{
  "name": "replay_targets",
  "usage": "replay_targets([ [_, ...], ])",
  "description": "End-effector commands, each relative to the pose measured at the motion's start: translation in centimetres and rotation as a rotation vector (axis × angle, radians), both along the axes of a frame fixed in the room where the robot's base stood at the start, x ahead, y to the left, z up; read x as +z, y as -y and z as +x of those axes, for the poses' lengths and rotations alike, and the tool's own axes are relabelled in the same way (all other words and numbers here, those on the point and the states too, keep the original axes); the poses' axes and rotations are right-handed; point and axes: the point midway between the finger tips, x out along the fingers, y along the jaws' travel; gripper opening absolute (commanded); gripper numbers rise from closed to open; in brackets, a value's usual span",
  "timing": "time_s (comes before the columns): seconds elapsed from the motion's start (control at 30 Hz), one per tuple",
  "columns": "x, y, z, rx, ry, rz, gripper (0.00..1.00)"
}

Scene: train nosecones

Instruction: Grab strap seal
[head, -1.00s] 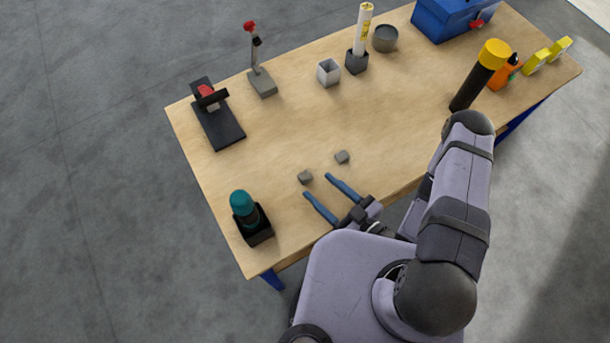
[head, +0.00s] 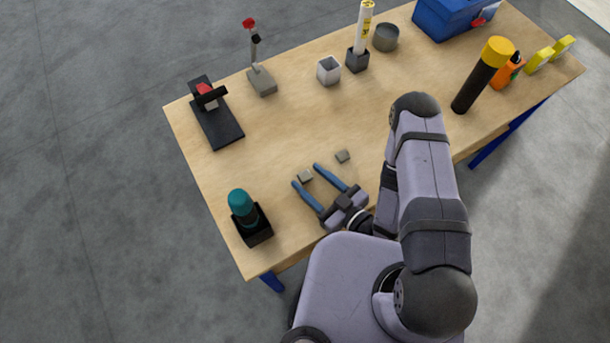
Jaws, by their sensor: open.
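Two small grey blocks lie on the table; they look like the strap seals, though they are too small to tell for sure. The left grey block (head: 305,177) lies at the mouth of my gripper (head: 304,174), between its two blue fingertips as seen from here. The right grey block (head: 343,156) lies apart, beyond and right of the right finger. My gripper is open with nothing held. I cannot tell how high the fingertips are above the table.
A teal-topped tool in a black holder (head: 251,226) stands left of my gripper. A black stand with a red part (head: 217,125), a grey stand (head: 262,82) and a light grey cup (head: 328,71) stand farther back. The wooden table (head: 270,135) is bare in the middle.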

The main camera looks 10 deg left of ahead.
Motion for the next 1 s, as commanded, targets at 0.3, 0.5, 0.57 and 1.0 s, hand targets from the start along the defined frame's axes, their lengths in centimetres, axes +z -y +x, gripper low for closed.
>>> replay_targets([
  [0.3, -0.02, -0.43, 0.31, -0.002, 0.001, 0.001, 0.51],
  [0.5, -0.02, -0.42, 0.29, -0.001, 0.001, 0.002, 0.24],
  [0.57, -0.03, -0.41, 0.29, -0.001, 0.001, 0.002, 0.10],
  [1.0, 0.31, -0.41, 0.27, -0.001, 0.001, 0.001, 0.05],
])
